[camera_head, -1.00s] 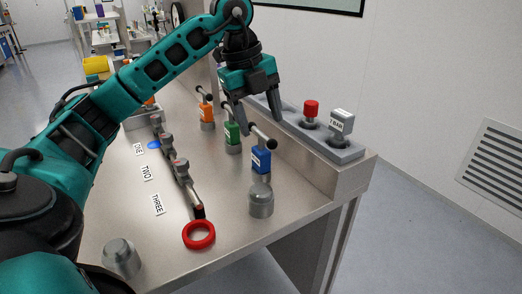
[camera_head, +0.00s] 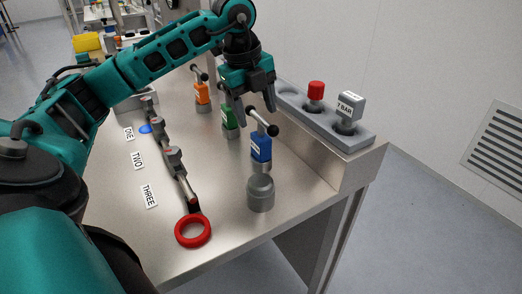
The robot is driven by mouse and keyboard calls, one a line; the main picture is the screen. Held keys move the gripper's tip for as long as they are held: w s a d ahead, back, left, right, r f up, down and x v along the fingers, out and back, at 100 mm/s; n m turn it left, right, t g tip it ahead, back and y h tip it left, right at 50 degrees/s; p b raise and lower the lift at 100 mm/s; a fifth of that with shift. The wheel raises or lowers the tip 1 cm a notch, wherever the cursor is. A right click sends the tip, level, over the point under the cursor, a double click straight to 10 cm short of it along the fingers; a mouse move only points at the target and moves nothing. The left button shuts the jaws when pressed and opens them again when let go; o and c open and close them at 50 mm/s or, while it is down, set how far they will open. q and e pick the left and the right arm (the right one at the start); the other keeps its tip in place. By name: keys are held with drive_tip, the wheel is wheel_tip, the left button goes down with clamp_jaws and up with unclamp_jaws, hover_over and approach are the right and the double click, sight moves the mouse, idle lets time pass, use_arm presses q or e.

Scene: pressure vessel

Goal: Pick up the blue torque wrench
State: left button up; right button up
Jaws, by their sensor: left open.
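The blue torque wrench (camera_head: 261,148) stands upright on the metal bench, with a silver T-handle ending in a black ball (camera_head: 272,130). My left gripper (camera_head: 255,114) is open and points down, with its fingers at the wrench's handle, one on each side in the picture. I cannot tell whether they touch it. Nothing is held. A green wrench (camera_head: 228,117) stands just behind and left, partly hidden by a finger. An orange wrench (camera_head: 202,93) stands farther back. My right gripper is not in view.
A grey cylinder (camera_head: 260,193) stands in front of the blue wrench. A grey holder (camera_head: 354,140) with a red-topped piece (camera_head: 316,90) and a "7 BAR" block (camera_head: 350,104) lies right. A red ring (camera_head: 193,231) and labels ONE, TWO, THREE (camera_head: 149,196) are left.

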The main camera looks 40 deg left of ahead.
sight(259, 135)
use_arm(q)
drive_tip(key=f, duration=0.5)
drive_tip(key=shift+w+d+f, duration=0.15)
drive_tip(key=shift+w+d, duration=0.05)
drive_tip(key=shift+w, duration=0.05)
clamp_jaws()
idle(0.3)
